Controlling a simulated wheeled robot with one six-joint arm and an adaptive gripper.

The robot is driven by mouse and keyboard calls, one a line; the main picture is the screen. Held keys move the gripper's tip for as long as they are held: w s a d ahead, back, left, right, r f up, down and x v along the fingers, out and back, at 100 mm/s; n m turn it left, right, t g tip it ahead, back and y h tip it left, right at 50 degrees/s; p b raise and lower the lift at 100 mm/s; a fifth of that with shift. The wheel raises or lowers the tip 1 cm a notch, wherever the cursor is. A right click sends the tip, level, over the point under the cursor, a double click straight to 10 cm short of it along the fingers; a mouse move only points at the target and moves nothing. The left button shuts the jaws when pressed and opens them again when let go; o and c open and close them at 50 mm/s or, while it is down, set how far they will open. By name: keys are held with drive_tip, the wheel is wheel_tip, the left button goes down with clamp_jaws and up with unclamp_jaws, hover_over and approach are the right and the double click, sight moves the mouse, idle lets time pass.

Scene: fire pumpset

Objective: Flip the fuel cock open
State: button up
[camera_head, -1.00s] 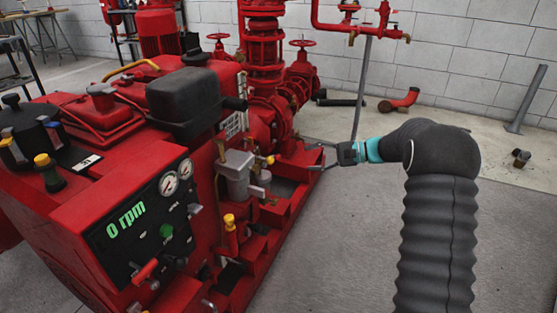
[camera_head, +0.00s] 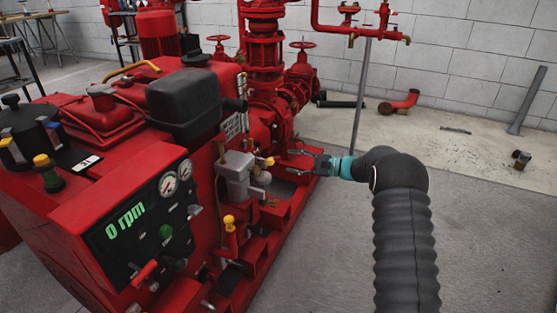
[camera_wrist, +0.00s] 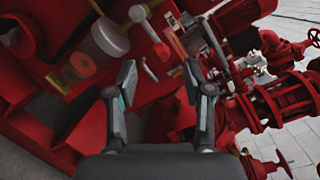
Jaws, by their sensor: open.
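My gripper (camera_head: 291,162) is open and empty, at the right side of the red pumpset, with its fingers pointing left. A grey filter-like unit (camera_head: 238,177) with a small yellow handle (camera_head: 268,161) is on the engine's side, just left of the fingertips and apart from them. A second yellow-topped part (camera_head: 229,223) stands lower and nearer the camera. No label shows which is the fuel cock. In the wrist view, my open gripper (camera_wrist: 160,72) has a small pale lever (camera_wrist: 150,70) between and beyond its fingertips. A pale round bowl (camera_wrist: 110,38) lies to the upper left.
The control panel (camera_head: 142,222) reading 0 rpm is at the engine's near end. Red pipes and a valve wheel (camera_head: 301,44) stand behind my gripper. The red base frame (camera_head: 272,232) runs below.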

sight(278, 158)
drive_tip(key=shift+w+a, duration=0.2)
drive_tip(key=shift+a, duration=1.2)
drive_tip(key=shift+w+a, duration=0.2)
drive_tip(key=shift+a, duration=1.15)
clamp_jaws()
